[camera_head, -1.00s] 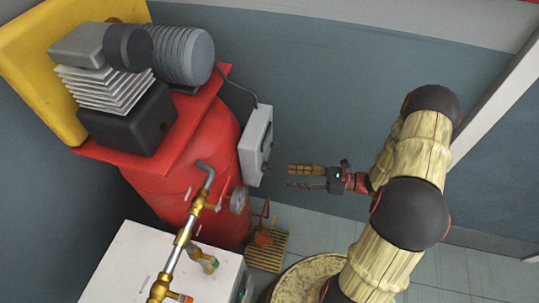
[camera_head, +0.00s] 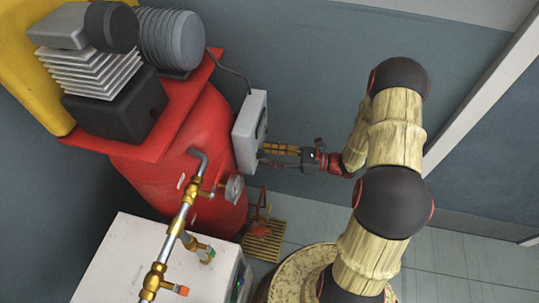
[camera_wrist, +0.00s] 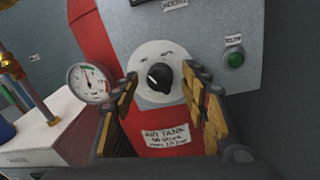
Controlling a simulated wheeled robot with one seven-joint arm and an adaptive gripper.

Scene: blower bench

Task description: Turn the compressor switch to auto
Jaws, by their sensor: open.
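The compressor switch (camera_wrist: 160,77) is a black rotary knob with a white pointer mark on a round pale dial plate (camera_wrist: 150,58). It sits on the grey control box (camera_wrist: 210,20), which is fixed to the side of the red compressor tank (camera_head: 205,125). The pointer tilts to the upper left; the dial lettering is too small to read surely. My gripper (camera_wrist: 162,100) is open, its fingers on either side of the knob in the wrist view. In the head view my gripper (camera_head: 265,156) is at the box's right face. I cannot tell whether the fingers touch the knob.
A green button (camera_wrist: 236,60) is right of the dial. A pressure gauge (camera_wrist: 90,83) is at left, also in the head view (camera_head: 234,187). Brass piping (camera_head: 175,225) runs over a white cabinet (camera_head: 115,255).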

